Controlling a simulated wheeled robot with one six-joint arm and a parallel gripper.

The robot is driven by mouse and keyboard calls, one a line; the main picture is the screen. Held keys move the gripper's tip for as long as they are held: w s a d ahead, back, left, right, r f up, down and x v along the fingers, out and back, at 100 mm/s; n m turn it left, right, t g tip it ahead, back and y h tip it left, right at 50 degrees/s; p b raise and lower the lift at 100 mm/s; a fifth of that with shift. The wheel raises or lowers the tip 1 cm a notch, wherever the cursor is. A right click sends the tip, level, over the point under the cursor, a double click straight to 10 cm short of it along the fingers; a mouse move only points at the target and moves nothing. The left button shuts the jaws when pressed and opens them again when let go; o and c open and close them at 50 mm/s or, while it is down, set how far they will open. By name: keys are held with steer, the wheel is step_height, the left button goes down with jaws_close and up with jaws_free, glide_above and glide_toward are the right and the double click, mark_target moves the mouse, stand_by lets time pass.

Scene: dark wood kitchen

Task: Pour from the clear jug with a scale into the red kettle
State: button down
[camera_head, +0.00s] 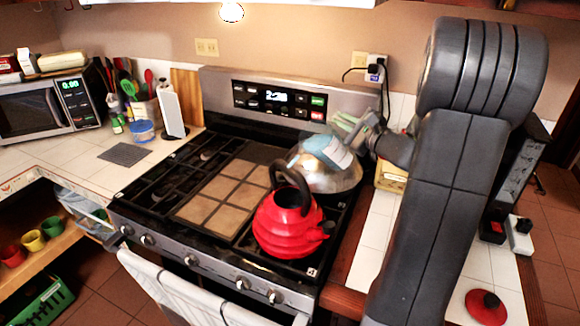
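The red kettle (281,228) stands upright on the front right of the stove. Its black handle arches over a dark round opening, and its spout points right. My gripper (350,128) is behind and to the right of the kettle, above the back right of the stove. It appears shut on the clear jug (334,152), which shows as a see-through shape with a pale blue patch, tilted and apart from the kettle. The jug's scale and outline are hard to make out against the shiny metal pot behind it. The grip itself is partly hidden by my wrist.
The silver pot (330,180) stands close behind the red kettle. A red lid (487,308) lies on the right counter. A brown tiled panel (222,195) covers the stove's middle. A microwave (45,108) and a utensil holder (145,108) stand at left.

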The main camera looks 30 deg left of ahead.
steer(key=shift+s+a+r+n+p, duration=0.2)
steer(key=shift+s+r+n, duration=0.1)
steer(key=shift+r+n, duration=0.4)
steer(key=shift+s+a+r+n+p, duration=0.15)
steer(key=shift+s+r+n, duration=0.25)
steer(key=shift+r, duration=0.5)
steer(key=shift+s+a+r+n+p, duration=0.1)
steer(key=shift+s+r+n+p, duration=0.1)
steer(key=shift+r+n, duration=0.55)
stand_by(2.5)
